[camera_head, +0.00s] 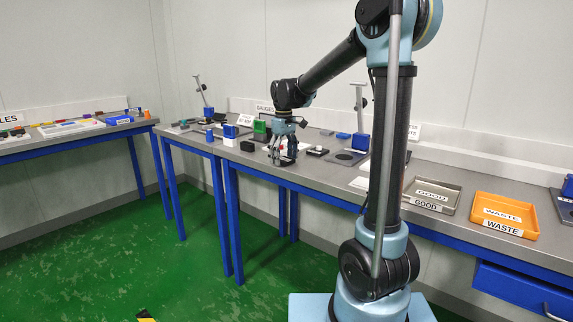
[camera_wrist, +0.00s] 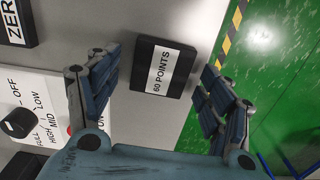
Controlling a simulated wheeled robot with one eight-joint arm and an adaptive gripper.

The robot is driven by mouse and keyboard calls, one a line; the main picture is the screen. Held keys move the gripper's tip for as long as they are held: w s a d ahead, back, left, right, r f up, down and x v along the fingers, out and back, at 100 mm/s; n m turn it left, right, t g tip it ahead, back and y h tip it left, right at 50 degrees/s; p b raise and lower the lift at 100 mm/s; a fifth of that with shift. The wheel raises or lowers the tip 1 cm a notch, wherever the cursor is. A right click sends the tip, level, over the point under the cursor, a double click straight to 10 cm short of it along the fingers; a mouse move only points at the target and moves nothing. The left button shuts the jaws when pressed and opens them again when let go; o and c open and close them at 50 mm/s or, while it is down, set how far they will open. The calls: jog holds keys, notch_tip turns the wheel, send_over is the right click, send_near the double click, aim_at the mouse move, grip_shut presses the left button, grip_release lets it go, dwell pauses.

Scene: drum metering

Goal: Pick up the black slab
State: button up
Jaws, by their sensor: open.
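In the wrist view the black slab (camera_wrist: 142,63) lies flat near the table's front edge, with a white label reading "60 POINTS" on top. My gripper (camera_wrist: 156,68) is open, with one blue-grey finger to the left of the slab and the other to its right. Both fingers look apart from the slab, and I cannot tell the height between them and it. In the head view my gripper (camera_head: 283,153) points down over the front of the long bench, and it largely hides what lies beneath it.
Left of the slab is a white panel with a black knob (camera_wrist: 18,123) and a partly hidden red button. The grey bench (camera_head: 330,173) drops to green floor at its front. A grey GOOD tray (camera_head: 455,203) and an orange WASTE tray (camera_head: 530,232) stand at right.

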jog(key=shift+c, duration=0.5)
jog(key=c, duration=1)
jog(key=shift+c, duration=0.3)
